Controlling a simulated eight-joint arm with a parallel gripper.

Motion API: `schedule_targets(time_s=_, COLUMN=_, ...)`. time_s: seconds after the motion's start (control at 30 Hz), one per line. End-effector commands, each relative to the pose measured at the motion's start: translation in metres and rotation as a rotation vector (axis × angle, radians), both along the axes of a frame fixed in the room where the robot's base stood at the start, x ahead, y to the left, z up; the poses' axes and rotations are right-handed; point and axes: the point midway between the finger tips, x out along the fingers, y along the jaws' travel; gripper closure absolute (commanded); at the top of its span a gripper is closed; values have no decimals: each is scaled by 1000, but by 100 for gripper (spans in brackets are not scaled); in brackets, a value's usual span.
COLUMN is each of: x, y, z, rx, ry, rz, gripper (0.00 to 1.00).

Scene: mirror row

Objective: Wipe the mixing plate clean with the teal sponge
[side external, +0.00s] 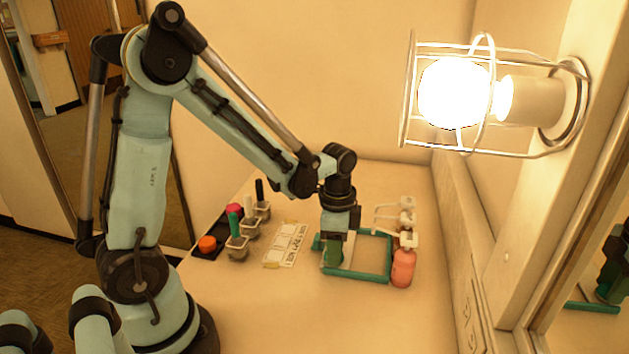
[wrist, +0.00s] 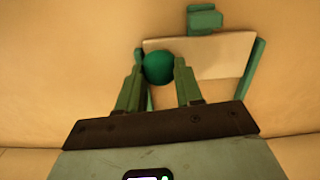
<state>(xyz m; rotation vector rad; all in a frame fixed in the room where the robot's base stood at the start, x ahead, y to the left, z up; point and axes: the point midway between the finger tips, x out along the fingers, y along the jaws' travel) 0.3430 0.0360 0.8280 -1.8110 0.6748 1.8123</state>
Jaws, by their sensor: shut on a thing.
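The mixing plate (wrist: 215,52) is a pale flat panel with teal edging; in the side view its teal-edged frame (side external: 388,258) lies on the counter. My gripper (wrist: 157,70) is shut on the teal sponge (wrist: 158,67), a rounded teal piece between its green fingers. In the wrist view the sponge overlaps the plate's left part. In the side view my gripper (side external: 333,255) points down at the plate's left side, and the sponge cannot be made out there. I cannot tell whether the sponge touches the plate. No smear shows clearly on the plate.
Red bottles with pale tops (side external: 403,266) stand just right of the plate. A paper card (side external: 287,244) lies to the left, beyond it small cups (side external: 237,247) and an orange pot (side external: 207,243). A lit caged lamp (side external: 455,93) juts from the right wall. The front counter is clear.

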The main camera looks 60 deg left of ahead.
Motion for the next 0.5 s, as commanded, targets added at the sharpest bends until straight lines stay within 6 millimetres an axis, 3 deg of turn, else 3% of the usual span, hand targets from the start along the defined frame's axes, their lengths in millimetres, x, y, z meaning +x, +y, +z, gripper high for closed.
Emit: schedule_targets(time_s=0.5, x=1, y=1, z=44, rx=2, ry=-2, rz=1, gripper=89)
